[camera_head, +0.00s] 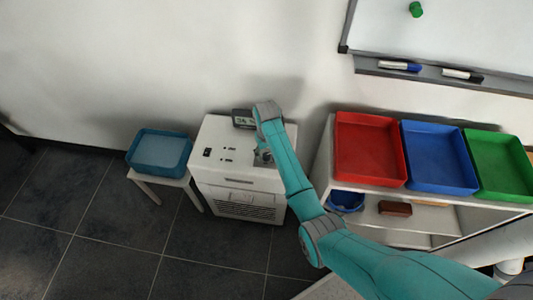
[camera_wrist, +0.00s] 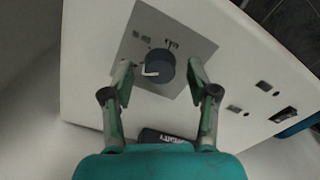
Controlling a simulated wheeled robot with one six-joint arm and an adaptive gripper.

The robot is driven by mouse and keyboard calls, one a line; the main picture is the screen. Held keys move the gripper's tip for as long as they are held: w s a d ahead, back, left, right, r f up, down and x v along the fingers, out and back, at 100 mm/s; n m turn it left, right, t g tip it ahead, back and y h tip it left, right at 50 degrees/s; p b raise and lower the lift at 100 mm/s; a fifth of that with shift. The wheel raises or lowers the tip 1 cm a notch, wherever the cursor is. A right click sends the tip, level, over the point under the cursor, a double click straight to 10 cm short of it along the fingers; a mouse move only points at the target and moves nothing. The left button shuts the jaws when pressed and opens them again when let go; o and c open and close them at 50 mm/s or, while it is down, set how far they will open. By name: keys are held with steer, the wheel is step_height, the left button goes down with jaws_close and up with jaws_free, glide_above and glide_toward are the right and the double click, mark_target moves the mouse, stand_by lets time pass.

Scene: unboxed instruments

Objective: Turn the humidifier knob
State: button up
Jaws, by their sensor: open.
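The humidifier (camera_head: 212,165) is a white box-shaped unit on the floor against the wall, with a front drawer handle and a vent grille. Its white top also shows in the wrist view (camera_wrist: 88,60). The knob (camera_wrist: 160,66) is round and dark with a light pointer mark, on a grey square plate (camera_wrist: 197,46). My gripper (camera_wrist: 157,72) is open, its two fingertips on either side of the knob with gaps visible; I cannot tell its exact height above the top. In the head view my gripper (camera_head: 263,157) is over the right part of the top, and the knob is hidden by my arm.
A small dark digital display (camera_head: 243,118) stands at the back of the top. A blue bin (camera_head: 160,151) sits on a small white stand at left. Red (camera_head: 340,150), blue (camera_head: 408,155) and green (camera_head: 478,160) trays sit on a shelf at right. Dark floor in front is clear.

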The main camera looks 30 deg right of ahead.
mark_target(267, 155)
step_height(267, 155, up, 11)
steer(key=shift+r, duration=0.2)
stand_by(0.6)
